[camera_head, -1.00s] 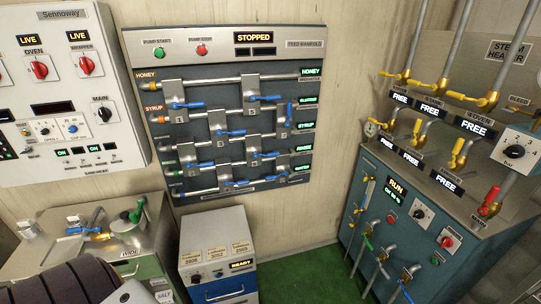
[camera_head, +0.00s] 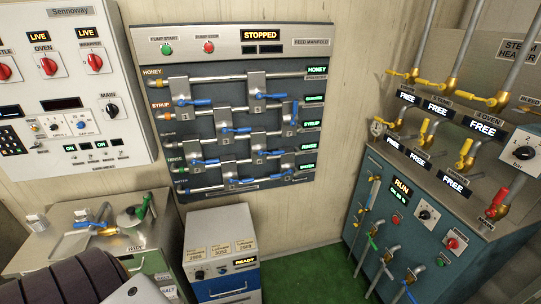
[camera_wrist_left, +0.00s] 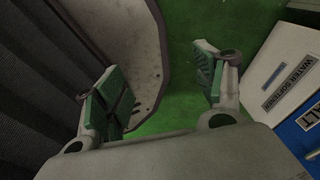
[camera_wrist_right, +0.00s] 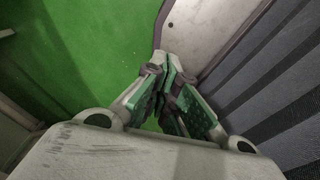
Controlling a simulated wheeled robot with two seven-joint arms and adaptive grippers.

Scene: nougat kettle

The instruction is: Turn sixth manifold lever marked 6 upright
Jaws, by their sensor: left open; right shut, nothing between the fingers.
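The feed manifold (camera_head: 243,110) hangs on the back wall in the head view, with grey pipes and several blue levers. Most levers lie roughly level, such as the top left lever (camera_head: 197,102), the top right lever (camera_head: 266,98) and the bottom lever (camera_head: 242,181). One blue lever (camera_head: 294,112) at the right stands upright. The lever numbers are too small to read, so I cannot tell which is marked 6. My left gripper (camera_wrist_left: 160,87) is open and empty. My right gripper (camera_wrist_right: 170,90) is shut on nothing. Both point at the floor, away from the manifold.
A white control cabinet (camera_head: 75,130) hangs left of the manifold. The steam heater station (camera_head: 440,215), with yellow valves, is at the right. Green floor (camera_head: 335,275) lies open between.

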